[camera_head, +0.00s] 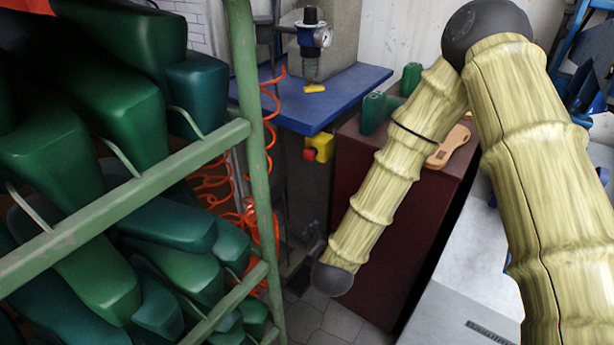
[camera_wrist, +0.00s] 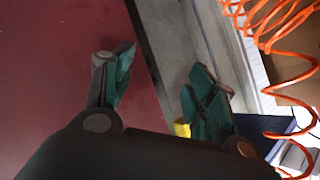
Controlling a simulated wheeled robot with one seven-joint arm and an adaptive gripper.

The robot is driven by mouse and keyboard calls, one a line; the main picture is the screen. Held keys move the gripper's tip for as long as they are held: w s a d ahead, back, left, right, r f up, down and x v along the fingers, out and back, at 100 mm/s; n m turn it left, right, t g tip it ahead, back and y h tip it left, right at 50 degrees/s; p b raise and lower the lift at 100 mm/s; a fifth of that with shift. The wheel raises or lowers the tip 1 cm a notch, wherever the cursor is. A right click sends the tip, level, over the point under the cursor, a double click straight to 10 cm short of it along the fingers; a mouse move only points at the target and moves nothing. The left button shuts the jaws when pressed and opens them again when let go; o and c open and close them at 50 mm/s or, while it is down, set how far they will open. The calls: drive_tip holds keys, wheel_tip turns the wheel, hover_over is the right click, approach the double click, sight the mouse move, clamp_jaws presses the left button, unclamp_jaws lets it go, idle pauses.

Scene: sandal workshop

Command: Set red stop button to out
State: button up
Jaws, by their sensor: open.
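The red stop button (camera_head: 309,154) sits on the left face of a small yellow box (camera_head: 320,147), below the front edge of the blue table (camera_head: 345,92). In the wrist view a bit of yellow (camera_wrist: 182,129) shows beside my right finger; the red button cannot be made out there. My gripper (camera_wrist: 162,62) is open and empty, its two teal-padded fingers spread apart before a dark red surface and a grey strip. In the head view the gripper cannot be clearly made out; my arm reaches down below and right of the button. Whether the button is in or out cannot be told.
A green rack (camera_head: 247,130) of green shoe lasts fills the left. Orange coiled hose (camera_head: 270,150) hangs beside the blue table, also in the wrist view (camera_wrist: 290,60). A dark red cabinet (camera_head: 360,165) with green lasts and a tan sole (camera_head: 447,147) stands right of the button.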

drive_tip(key=w+a+r+m+t+h+b, duration=0.2)
drive_tip(key=w+a+r+m+t+b, duration=0.1)
drive_tip(key=w+a+r+m+b, duration=0.25)
drive_tip(key=m+t+h+b, duration=0.2)
drive_tip(key=b, duration=0.2)
approach(308, 158)
drive_tip(key=a+x, duration=0.1)
drive_tip(key=x, duration=0.2)
drive_tip(key=shift+n, duration=0.25)
drive_tip(key=shift+d+b+x, duration=0.15)
drive_tip(key=shift+b+x, duration=0.05)
drive_tip(key=shift+x, duration=1)
drive_tip(key=shift+d+b+x, duration=0.15)
drive_tip(key=shift+b+x, duration=0.05)
drive_tip(key=shift+x, duration=1)
drive_tip(key=shift+d+b+x, duration=0.2)
drive_tip(key=shift+x, duration=1)
drive_tip(key=shift+s, duration=0.1)
clamp_jaws()
drive_tip(key=shift+s+a+r+p, duration=0.1)
drive_tip(key=shift+s+a+p, duration=0.3)
drive_tip(key=shift+p, duration=0.1)
drive_tip(key=shift+s, duration=0.1)
unclamp_jaws()
drive_tip(key=shift+s+a, duration=0.1)
